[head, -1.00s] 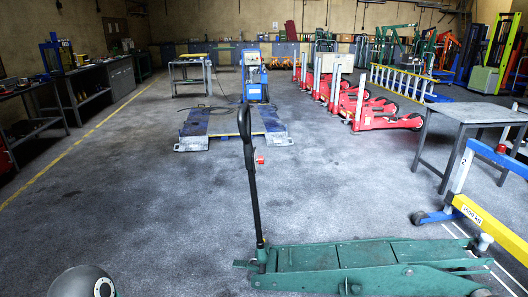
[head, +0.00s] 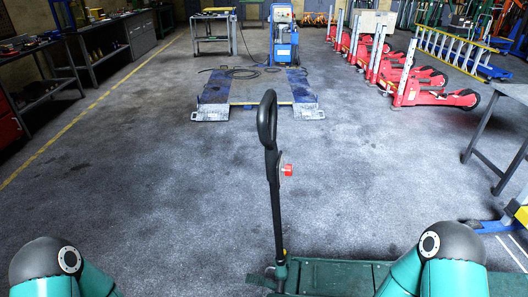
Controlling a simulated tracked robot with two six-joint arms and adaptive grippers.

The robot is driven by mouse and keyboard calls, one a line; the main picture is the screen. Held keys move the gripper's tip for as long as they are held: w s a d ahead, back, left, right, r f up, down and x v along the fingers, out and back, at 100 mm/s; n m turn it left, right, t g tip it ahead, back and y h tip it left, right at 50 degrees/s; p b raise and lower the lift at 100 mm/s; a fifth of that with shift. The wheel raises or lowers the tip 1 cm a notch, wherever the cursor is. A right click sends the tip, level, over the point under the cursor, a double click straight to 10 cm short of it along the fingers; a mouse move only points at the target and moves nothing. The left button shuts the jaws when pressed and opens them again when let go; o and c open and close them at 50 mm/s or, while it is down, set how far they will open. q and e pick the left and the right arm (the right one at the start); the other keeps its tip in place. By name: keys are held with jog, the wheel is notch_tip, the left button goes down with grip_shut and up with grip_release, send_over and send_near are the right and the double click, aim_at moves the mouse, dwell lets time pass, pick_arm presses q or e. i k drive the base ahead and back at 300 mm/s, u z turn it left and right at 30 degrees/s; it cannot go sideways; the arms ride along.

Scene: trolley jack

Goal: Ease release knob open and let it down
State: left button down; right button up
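A green trolley jack (head: 335,277) lies low on the floor at the bottom of the head view, its right part hidden behind my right arm. Its black handle (head: 275,200) stands nearly upright at the jack's left end and ends in a loop grip (head: 267,117). A small red knob (head: 287,170) sits on the right side of the handle, below the loop. Parts of both my arms show at the bottom left and bottom right. Neither gripper is in the picture, and nothing of mine is seen touching the handle or the knob.
A blue lift platform (head: 257,88) lies on the floor beyond the handle. Red jacks (head: 440,90) stand in a row at the back right. A grey table (head: 512,92) stands at the right edge, workbenches (head: 95,42) along the left. The floor around the handle is clear.

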aim_at(288, 170)
jog(key=u, duration=0.2)
jog(key=i, duration=1.2)
jog(key=u, duration=0.2)
